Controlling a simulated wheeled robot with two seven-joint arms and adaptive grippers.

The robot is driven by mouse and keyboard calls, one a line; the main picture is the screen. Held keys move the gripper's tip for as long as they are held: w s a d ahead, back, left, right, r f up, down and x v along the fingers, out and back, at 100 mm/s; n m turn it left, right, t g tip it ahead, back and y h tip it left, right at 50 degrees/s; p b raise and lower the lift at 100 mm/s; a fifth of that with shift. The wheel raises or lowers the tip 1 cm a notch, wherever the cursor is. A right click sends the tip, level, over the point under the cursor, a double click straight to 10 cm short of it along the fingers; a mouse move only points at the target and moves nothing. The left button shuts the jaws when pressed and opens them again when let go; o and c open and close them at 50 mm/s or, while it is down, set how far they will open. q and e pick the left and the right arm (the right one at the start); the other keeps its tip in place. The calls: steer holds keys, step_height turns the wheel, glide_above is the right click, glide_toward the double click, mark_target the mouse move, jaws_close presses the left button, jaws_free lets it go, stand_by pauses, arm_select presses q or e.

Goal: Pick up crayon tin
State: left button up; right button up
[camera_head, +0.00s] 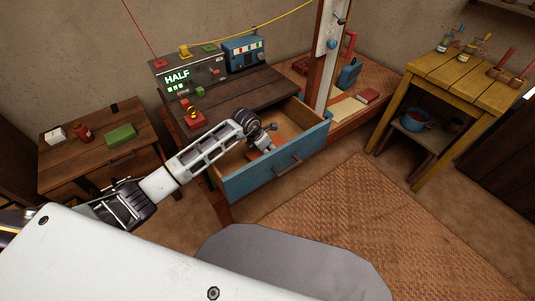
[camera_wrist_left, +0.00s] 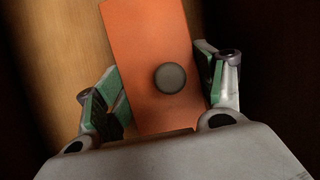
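The crayon tin appears to be the flat orange box with a round grey disc on it (camera_wrist_left: 150,45) in the left wrist view. It lies on a wooden surface. My left gripper (camera_wrist_left: 157,75) is open, with one green-padded finger on each side of the tin, close to its long edges. I cannot tell whether the pads touch it. In the head view my left gripper (camera_head: 266,144) reaches down into the open blue-fronted drawer (camera_head: 255,178) and largely hides the tin. My right gripper is not in view.
The drawer's front and side walls surround my left gripper. Above it is a dark desk top (camera_head: 245,97) with a console reading HALF (camera_head: 190,80). A side table (camera_head: 85,160) stands left, a yellow table (camera_head: 460,75) right. A woven mat (camera_head: 350,215) covers the floor.

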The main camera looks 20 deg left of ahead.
arm_select(q)
steer(key=shift+c, duration=1.4)
steer(key=shift+r, duration=0.1)
steer(key=shift+r, duration=0.15)
steer(key=shift+c, duration=1.2)
step_height(320, 180, up, 18)
steer(key=shift+f, duration=0.2)
